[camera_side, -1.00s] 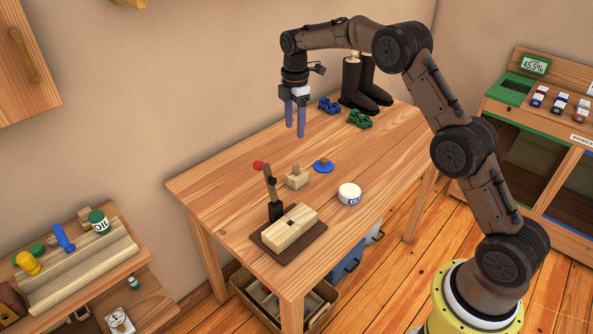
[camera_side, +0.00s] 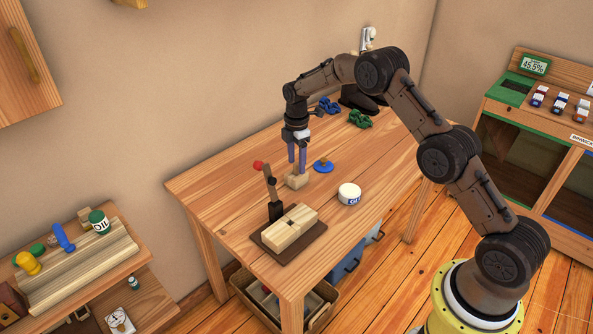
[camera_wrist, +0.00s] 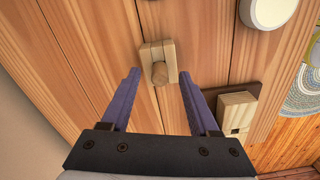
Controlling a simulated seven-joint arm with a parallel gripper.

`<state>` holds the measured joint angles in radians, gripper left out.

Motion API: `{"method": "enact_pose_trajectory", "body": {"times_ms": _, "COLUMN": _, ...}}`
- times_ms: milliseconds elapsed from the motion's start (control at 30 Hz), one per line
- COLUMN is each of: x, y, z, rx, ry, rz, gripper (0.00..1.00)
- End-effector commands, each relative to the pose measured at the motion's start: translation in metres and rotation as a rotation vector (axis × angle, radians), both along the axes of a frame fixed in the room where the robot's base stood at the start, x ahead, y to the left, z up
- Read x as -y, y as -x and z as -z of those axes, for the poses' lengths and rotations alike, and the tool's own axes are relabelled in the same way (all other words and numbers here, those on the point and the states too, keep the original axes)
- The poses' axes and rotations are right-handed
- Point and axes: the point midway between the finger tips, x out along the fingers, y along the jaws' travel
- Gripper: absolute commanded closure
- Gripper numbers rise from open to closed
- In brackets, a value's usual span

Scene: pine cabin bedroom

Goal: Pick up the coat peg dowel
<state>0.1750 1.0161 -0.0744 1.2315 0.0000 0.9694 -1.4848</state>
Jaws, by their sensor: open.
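In the side view the block (camera_side: 297,183) sits on the table, and the dowel is mostly hidden by my fingers. My gripper (camera_side: 297,170) points down just over the block, its two blue-purple fingers apart. In the wrist view my open gripper (camera_wrist: 159,74) has one finger on each side of the dowel. A gap shows on both sides, and nothing is held.
On the table (camera_side: 225,190), a blue knobbed disc (camera_side: 323,167) lies just right of the block. A white tin (camera_side: 349,194) stands farther right. A lever fixture with pale blocks (camera_side: 290,229) stands in front. Green (camera_side: 360,119) and blue (camera_side: 328,106) items lie behind.

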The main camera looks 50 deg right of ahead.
Motion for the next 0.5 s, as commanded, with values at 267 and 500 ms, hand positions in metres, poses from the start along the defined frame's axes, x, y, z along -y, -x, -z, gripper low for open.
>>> {"method": "enact_pose_trajectory", "body": {"times_ms": 267, "x": 0.000, "y": 0.000, "z": 0.018, "rx": 0.002, "ry": 0.001, "rz": 0.000, "gripper": 0.39}}
{"method": "enact_pose_trajectory", "body": {"times_ms": 500, "x": 0.000, "y": 0.000, "z": 0.018, "rx": 0.001, "ry": 0.000, "rz": 0.001, "gripper": 0.55}}
